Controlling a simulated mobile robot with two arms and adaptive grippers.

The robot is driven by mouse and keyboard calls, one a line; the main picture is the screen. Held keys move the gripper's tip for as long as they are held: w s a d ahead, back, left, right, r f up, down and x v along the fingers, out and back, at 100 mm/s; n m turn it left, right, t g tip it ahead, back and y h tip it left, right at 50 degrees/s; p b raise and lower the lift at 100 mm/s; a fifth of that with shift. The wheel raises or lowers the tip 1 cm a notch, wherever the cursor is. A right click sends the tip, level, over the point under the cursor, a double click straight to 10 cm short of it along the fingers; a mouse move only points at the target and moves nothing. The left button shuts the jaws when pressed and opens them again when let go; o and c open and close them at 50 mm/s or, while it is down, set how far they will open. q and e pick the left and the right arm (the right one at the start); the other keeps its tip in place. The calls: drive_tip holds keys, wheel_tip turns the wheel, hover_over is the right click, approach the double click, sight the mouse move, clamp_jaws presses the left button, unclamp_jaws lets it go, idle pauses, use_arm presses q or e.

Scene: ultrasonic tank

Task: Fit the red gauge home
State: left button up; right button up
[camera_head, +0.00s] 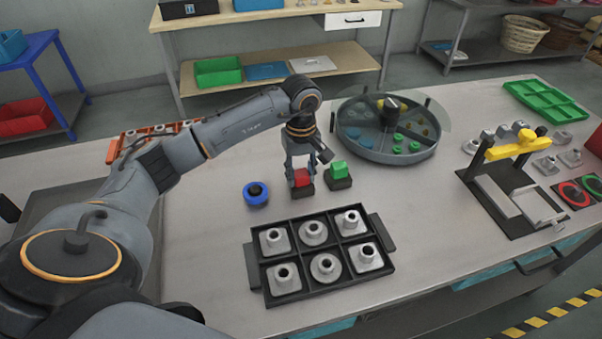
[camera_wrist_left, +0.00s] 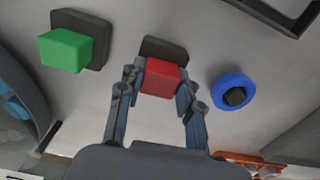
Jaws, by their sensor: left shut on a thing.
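The red gauge (camera_head: 301,178) is a small red block in the middle of the table, between my left gripper's fingers. My left gripper (camera_head: 299,172) points down and is shut on it. In the left wrist view the red gauge (camera_wrist_left: 161,77) sits between both fingertips (camera_wrist_left: 160,84), close against a dark square base (camera_wrist_left: 164,48). I cannot tell whether the gauge is seated in that base or just above it. A green block (camera_head: 338,169) on its own dark base stands to the right. A blue ring (camera_head: 256,194) around a dark post stands to the left. My right gripper is not in view.
A black tray (camera_head: 302,296) with several grey parts lies in front. A round divided tank (camera_head: 385,152) stands behind to the right. A black fixture with a yellow clamp (camera_head: 512,147) and a green tray (camera_head: 546,100) are farther right.

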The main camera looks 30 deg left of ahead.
sight(301, 173)
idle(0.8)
use_arm(q)
drive_tip(key=o, duration=1.2)
drive_tip(key=shift+o, duration=0.2)
wheel_tip(301, 173, up, 12)
drive_tip(key=shift+f, duration=0.15)
